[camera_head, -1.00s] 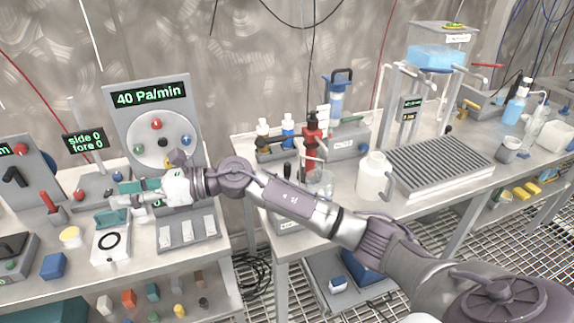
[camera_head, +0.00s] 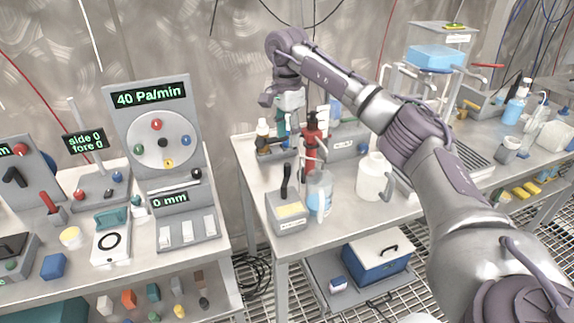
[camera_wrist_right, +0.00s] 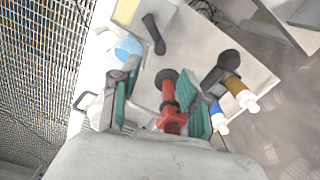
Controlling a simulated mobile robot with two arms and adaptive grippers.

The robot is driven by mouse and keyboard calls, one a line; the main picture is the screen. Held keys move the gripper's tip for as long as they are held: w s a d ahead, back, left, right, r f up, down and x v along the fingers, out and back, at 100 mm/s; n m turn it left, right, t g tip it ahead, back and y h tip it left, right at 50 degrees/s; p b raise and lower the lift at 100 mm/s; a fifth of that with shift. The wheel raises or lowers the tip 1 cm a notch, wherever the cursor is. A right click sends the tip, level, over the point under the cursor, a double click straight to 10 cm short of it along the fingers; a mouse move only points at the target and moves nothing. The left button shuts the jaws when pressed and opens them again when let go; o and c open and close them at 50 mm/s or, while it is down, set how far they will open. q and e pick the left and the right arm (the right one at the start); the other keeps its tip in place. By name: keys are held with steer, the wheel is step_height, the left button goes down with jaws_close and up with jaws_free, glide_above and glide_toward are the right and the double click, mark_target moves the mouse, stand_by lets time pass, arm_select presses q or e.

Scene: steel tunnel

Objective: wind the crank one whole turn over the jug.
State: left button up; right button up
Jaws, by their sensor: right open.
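A red upright device (camera_head: 312,133) with dark fittings stands on the right bench; its crank is not clearly distinguishable. A clear jug-like vessel (camera_head: 319,192) with bluish contents stands in front of it. A white handled jug (camera_head: 373,178) stands to the right. My right gripper (camera_head: 289,125) points down at the back of the bench, left of the red device in the head view. In the wrist view its open teal-padded fingers (camera_wrist_right: 160,110) lie on either side of the red device (camera_wrist_right: 169,95); contact cannot be told. My left gripper is not in view.
A grey box (camera_head: 287,214) with a black lever stands at the bench's front left corner. Bottles, including a white-capped one (camera_head: 262,130), stand close to my gripper. A ribbed tray is partly behind my arm. A gap separates the benches.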

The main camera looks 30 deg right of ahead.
mark_target(287, 164)
step_height(287, 164, down, 10)
steer(key=shift+f+p, duration=0.1)
steer(key=shift+p, duration=0.35)
jaws_close()
